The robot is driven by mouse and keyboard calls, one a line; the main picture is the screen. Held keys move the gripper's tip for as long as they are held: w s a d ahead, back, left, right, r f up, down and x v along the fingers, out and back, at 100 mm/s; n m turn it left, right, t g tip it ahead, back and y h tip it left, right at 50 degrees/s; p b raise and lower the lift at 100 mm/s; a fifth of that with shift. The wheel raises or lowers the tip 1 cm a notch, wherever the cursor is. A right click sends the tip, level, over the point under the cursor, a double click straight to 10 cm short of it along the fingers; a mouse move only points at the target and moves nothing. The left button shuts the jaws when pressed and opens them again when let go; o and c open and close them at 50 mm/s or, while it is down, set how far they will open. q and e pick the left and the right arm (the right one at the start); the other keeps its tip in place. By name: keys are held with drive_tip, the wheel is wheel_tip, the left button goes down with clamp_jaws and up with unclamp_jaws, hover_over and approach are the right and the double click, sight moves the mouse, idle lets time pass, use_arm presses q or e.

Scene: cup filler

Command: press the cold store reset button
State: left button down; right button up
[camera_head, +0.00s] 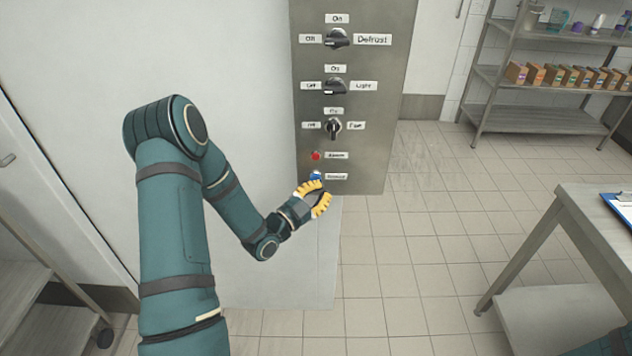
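The grey control panel (378,110) stands upright on the cold store's white wall. Near its bottom is a blue button (316,175) with a small label (336,176) beside it, too small to read surely. A red button (315,156) sits just above it. My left gripper (325,189), with yellow fingers, is just below and in front of the blue button. The button's lower part is partly hidden. My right gripper is not in view.
Above the buttons are three rotary knobs: Defrost (338,38), Light (335,87) and Fan (333,126). A metal shelf (540,119) with boxes stands at the back right. A table (580,215) with a clipboard (622,206) is at right. Tiled floor between is clear.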

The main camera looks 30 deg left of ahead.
use_arm(q)
drive_tip(key=s+d+b, duration=0.2)
drive_tip(key=s+d, duration=0.1)
drive_tip(key=s, duration=0.2)
drive_tip(key=shift+b, duration=0.3)
idle(1.1)
drive_tip(key=s+d+f+n+g, duration=0.2)
drive_tip(key=d+f+n+g, duration=0.4)
drive_tip(key=d+f+g, duration=0.65)
drive_tip(key=s+d+f+n+g+y, duration=0.1)
drive_tip(key=s+d+f+n+g, duration=0.3)
drive_tip(key=s, duration=0.9)
drive_tip(key=d+f+n, duration=0.1)
drive_tip(key=d+f, duration=0.2)
drive_tip(key=f, duration=0.2)
drive_tip(key=shift+f+n+g, duration=0.3)
drive_tip(key=shift+n+g, duration=0.05)
drive_tip(key=shift+n, duration=0.05)
